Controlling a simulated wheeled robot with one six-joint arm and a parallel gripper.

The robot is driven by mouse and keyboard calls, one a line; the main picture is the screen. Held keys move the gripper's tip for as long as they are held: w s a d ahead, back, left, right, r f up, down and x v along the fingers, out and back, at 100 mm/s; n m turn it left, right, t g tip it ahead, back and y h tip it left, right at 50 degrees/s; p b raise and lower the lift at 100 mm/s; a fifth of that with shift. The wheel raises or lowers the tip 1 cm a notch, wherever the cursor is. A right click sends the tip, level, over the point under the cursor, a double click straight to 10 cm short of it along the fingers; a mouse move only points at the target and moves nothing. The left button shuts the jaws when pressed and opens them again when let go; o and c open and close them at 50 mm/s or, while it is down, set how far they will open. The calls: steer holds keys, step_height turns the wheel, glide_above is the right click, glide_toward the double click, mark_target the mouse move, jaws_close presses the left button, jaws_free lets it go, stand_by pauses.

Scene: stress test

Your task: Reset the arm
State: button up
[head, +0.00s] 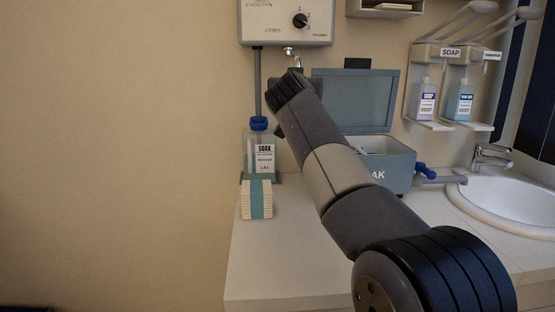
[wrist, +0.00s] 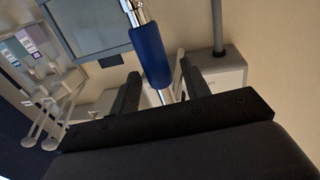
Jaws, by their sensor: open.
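My arm reaches up and away from the lower right in the head view, over the counter. Its end is just below the wall dispenser, and the jaws are mostly hidden behind my wrist there. In the wrist view my gripper (wrist: 159,68) is open, with its two dark fingers apart. A blue cylinder on a metal rod (wrist: 150,55) shows between the fingers. I cannot tell whether it touches either finger.
A wall dispenser (head: 270,18) hangs above. A sink (head: 510,203) is right. The front-left counter (head: 275,265) is clear.

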steer(key=shift+w+d, duration=0.15)
steer(key=shift+w, duration=0.6)
steer(key=shift+s, duration=0.1)
steer(key=shift+s, duration=0.25)
steer(key=s+a+b, duration=0.2)
steer(key=s+b, duration=0.1)
steer(key=s, duration=0.7)
steer(key=w+p, duration=0.1)
steer(key=w, duration=0.2)
steer(key=w+d+p, duration=0.1)
steer(key=w, duration=0.3)
steer(key=w+d+p, duration=0.1)
steer(key=w, duration=0.2)
steer(key=shift+w, duration=0.35)
steer(key=shift+w+d+r+p, duration=0.15)
steer(key=shift+r+p, duration=0.1)
steer(key=shift+p, duration=0.5)
steer(key=shift+d+n+y+p, duration=0.3)
steer(key=shift+y+p, duration=0.2)
steer(key=shift+p, duration=0.2)
steer(key=shift+w+d+f+p, duration=0.1)
steer(key=shift+d+f+p, duration=0.05)
steer(key=shift+p, duration=0.25)
